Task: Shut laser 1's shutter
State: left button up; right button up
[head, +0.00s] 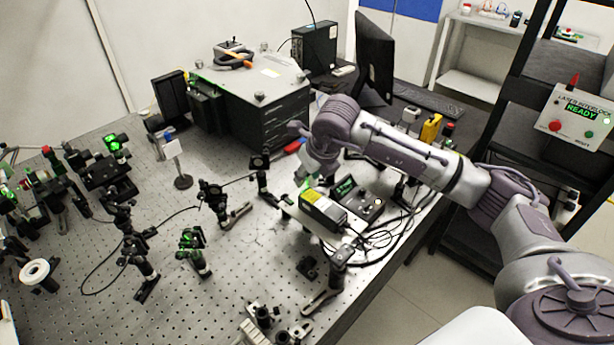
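A laser (330,212), a dark box with a yellow label on top, sits on a light base near the right edge of the optical table. I take it to be laser 1, but I can read no number on it. My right arm comes in from the right and bends down just behind the laser. My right gripper (308,180) is low, by the laser's far left end, where a green glow shows. Its fingers are small and partly hidden, so I cannot tell whether they are open. I cannot make out the shutter clearly. My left gripper is not in view.
A control box with a small green display (345,186) stands beside the laser. Several optic mounts (192,240) with green light stand on the perforated table (225,290). A large grey-topped instrument (255,85) is behind. A panel reading READY (580,112) is at right.

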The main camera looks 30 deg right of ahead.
jog(key=v, duration=1.1)
jog(key=shift+f, duration=0.1)
